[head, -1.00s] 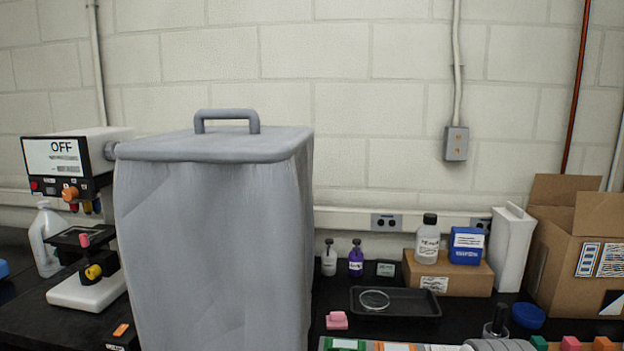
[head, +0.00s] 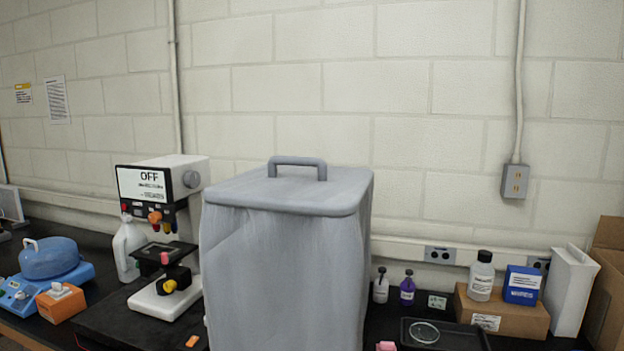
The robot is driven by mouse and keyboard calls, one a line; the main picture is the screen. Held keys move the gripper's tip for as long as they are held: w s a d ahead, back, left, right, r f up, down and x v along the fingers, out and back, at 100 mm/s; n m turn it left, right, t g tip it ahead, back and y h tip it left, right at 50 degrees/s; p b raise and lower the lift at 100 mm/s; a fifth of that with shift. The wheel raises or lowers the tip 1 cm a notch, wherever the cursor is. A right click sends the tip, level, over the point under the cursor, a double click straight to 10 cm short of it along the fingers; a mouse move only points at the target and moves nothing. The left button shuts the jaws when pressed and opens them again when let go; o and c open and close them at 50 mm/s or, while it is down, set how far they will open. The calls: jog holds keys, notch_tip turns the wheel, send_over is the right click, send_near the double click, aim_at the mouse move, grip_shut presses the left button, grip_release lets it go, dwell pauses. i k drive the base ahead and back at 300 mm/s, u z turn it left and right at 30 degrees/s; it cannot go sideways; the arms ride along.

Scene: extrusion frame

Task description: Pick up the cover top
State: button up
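The cover top (head: 290,190) is a grey flat lid with a raised bar handle (head: 297,161) on its upper face. It sits on a tall grey draped cover body (head: 285,275) that stands upright on the black bench, near the middle of the head view. The lower end of the cover is cut off by the picture edge. My gripper is not in view.
A microscope-like device marked OFF (head: 163,220) stands close on the cover's left. A blue device (head: 48,268) is farther left. Small bottles (head: 407,288), a black tray (head: 465,338) and a cardboard box (head: 505,312) are on the right. The wall behind is bare above the cover.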

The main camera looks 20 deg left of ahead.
aim_at(287, 185)
jog(key=z, duration=0.1)
jog(key=k, duration=0.35)
jog(key=u, duration=0.45)
jog(key=i, duration=0.25)
jog(key=u, duration=0.6)
